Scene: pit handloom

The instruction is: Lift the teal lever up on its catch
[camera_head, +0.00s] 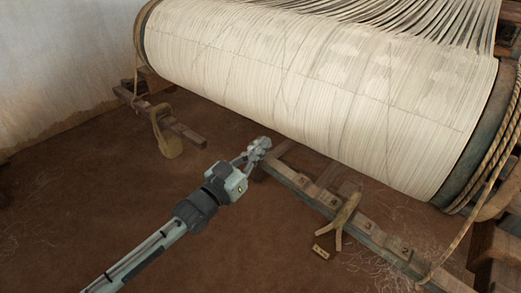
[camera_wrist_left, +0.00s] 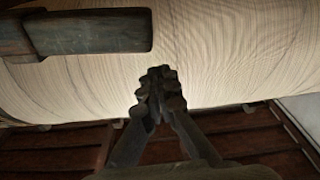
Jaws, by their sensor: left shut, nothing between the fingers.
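A dark, slightly blue-grey wooden bar (camera_wrist_left: 90,32) crosses the upper left of that view, apart from the fingertips. I cannot tell whether this bar is the teal lever. No clearly teal lever or catch shows in either view. My right gripper is not in view.
The big warp roll (camera_head: 320,80) overhangs the beam. A forked wooden piece (camera_head: 347,213) stands against the beam, with a small tag (camera_head: 321,252) on the floor near it. A bar with a hanging weight (camera_head: 167,138) is at left. Brown floor (camera_head: 80,200) is clear.

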